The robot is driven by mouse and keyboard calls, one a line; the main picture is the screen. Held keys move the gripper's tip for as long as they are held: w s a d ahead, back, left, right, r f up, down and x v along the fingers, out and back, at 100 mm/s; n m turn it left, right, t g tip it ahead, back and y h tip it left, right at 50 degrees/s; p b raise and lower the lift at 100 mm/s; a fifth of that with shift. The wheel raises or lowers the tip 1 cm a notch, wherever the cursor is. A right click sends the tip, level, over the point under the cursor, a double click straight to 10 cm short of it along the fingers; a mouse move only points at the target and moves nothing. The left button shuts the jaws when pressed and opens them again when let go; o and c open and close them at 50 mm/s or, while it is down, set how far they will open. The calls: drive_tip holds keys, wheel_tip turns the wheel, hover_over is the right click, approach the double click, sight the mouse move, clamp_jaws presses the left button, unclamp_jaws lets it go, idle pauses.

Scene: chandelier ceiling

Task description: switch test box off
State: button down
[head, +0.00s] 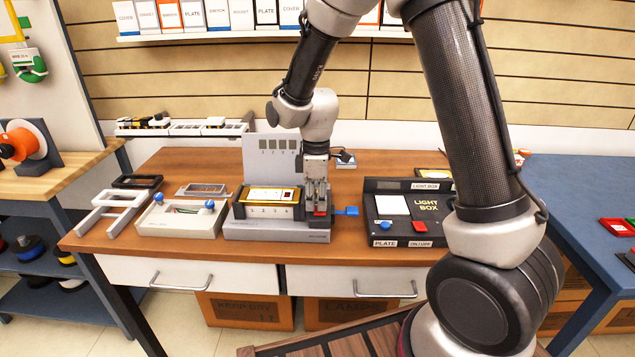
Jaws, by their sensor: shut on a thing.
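The test box appears to be the grey unit (275,233) in the middle of the wooden table, with an upright panel (258,150) of dark squares behind it. A gold-edged block (268,195) with a white top sits in it, above a row of numbers. My gripper (318,207) points down at the unit's right end. Its fingers are shut at a small red part (320,213), which looks like a switch; the fingers partly hide it. A blue handle (346,211) sticks out to the right of the unit, just beside my gripper.
A black light box (408,228) with a red button (419,226) stands close on the right. A grey fixture with blue knobs (181,219) and pale frames (112,212) are on the left. The table's front strip is clear. A shelf of boxes (242,14) hangs above.

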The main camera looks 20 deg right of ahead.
wheel_tip(320, 180, up, 13)
drive_tip(key=w+d, duration=0.1)
drive_tip(key=w, duration=0.2)
drive_tip(key=s+d+r+m+t, duration=0.2)
drive_tip(key=s+d+r+m, duration=0.2)
drive_tip(key=s+d+m, duration=0.3)
drive_tip(key=s+d+r+m+t, duration=0.3)
drive_tip(key=s+d+m, duration=0.4)
drive_tip(key=s, duration=1.1)
drive_tip(key=d+r, duration=0.1)
drive_tip(key=d, duration=0.2)
drive_tip(key=shift+d+r, duration=0.2)
drive_tip(key=shift+r, duration=0.1)
